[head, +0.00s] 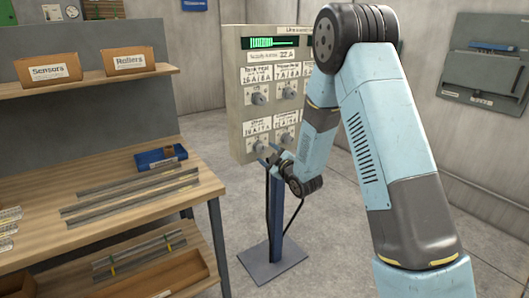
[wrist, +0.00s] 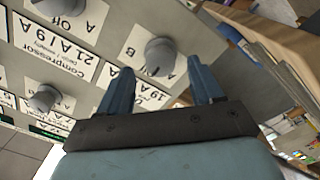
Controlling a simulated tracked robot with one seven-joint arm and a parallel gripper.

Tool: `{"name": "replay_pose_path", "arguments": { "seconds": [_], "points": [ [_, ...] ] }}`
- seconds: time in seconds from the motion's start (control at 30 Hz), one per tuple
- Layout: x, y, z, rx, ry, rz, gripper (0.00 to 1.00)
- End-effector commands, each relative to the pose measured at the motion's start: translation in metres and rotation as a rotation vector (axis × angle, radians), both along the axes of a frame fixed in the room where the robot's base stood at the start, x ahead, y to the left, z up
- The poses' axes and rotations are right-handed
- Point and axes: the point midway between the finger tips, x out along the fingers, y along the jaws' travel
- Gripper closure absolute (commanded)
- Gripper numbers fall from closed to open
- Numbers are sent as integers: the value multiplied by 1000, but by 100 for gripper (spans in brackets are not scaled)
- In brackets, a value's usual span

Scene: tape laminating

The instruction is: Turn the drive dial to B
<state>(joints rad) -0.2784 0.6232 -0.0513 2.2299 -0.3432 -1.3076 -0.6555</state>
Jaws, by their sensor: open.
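The grey control panel (head: 240,120) stands on a blue post and carries several round dials with white labels. In the head view my gripper (head: 268,154) is at the panel's lower left dial (head: 259,147). In the wrist view the panel appears upside down, and a grey dial (wrist: 160,56) with A and B marks lies beyond and between the fingertips of my open gripper (wrist: 161,74). A finger partly hides its label, so I cannot read its name. I cannot tell whether the fingers touch the dial, nor its exact pointer setting.
Other dials sit close by: one by the compressor label (wrist: 65,10) and another (wrist: 44,98) at the left. A workbench (head: 120,175) with metal strips and a blue tray (head: 160,157) stands left of the panel. Floor around the post is clear.

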Motion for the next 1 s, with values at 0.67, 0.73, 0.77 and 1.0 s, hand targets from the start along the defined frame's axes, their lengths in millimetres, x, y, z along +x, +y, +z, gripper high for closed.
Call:
{"name": "replay_pose_path", "arguments": {
  "seconds": [0.67,0.73,0.77,1.0],
  "points": [
    [28,19,0,0,0,1,36],
    [28,19,0,0,0,1,43],
    [28,19,0,0,0,1,46],
    [28,19,0,0,0,1,69]
  ]
}}
